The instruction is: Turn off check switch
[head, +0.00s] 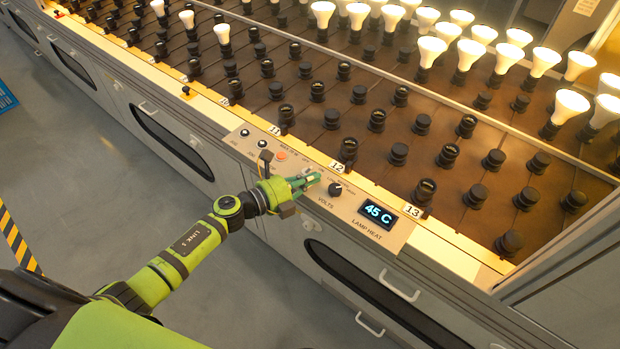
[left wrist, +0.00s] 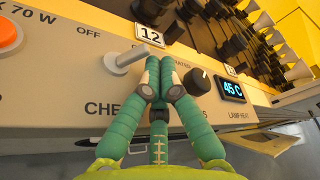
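The check switch (left wrist: 128,60) is a pale metal toggle on the light control panel, below the 12 label. Its lever leans right, away from the word OFF and toward a partly hidden word ending in "RATED". My left gripper (left wrist: 160,62) has green fingers drawn together, with nothing seen between them. Their tips are just right of the lever's end; I cannot tell whether they touch it. In the head view the left gripper (head: 312,179) is over the panel, left of the volts knob, and mostly hides the switch. My right gripper is not in view.
The black volts knob (head: 335,189) and the lamp heat display (head: 378,213), reading 45 C, are right of the gripper. An orange button (head: 281,156) is left of it. Behind the panel, a rack (head: 365,140) holds many sockets, with lit bulbs (head: 466,55) farther back.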

